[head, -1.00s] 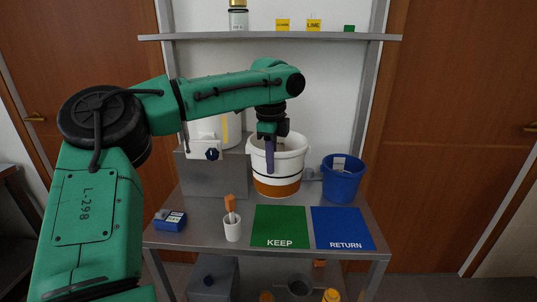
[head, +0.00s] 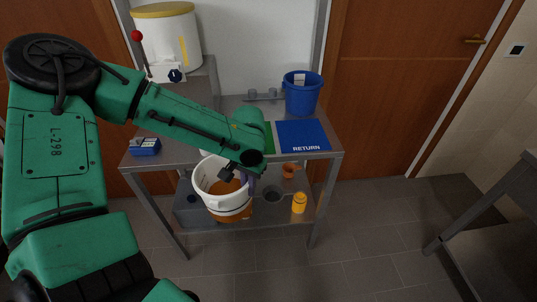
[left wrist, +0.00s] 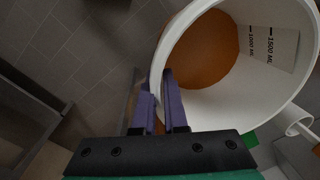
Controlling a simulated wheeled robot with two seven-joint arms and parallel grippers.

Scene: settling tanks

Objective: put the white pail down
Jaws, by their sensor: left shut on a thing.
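The white pail (head: 226,206) hangs in front of the table's front edge, below the top's level, with orange-brown contents inside. My left gripper (head: 248,183) is shut on its rim at the right side. In the left wrist view the purple fingers (left wrist: 160,98) pinch the near wall of the pail (left wrist: 212,105), which has volume marks inside. The table top (head: 222,104) carries a blue RETURN mat (head: 301,136). The green mat (head: 269,136) beside it is mostly hidden by my arm. My right gripper is not in view.
A blue bucket (head: 302,95) stands behind the RETURN mat. A white tank with a yellow lid (head: 164,38) is at the back left, and a blue device (head: 145,147) at the left edge. The lower shelf holds a yellow bottle (head: 299,203). The floor in front is clear.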

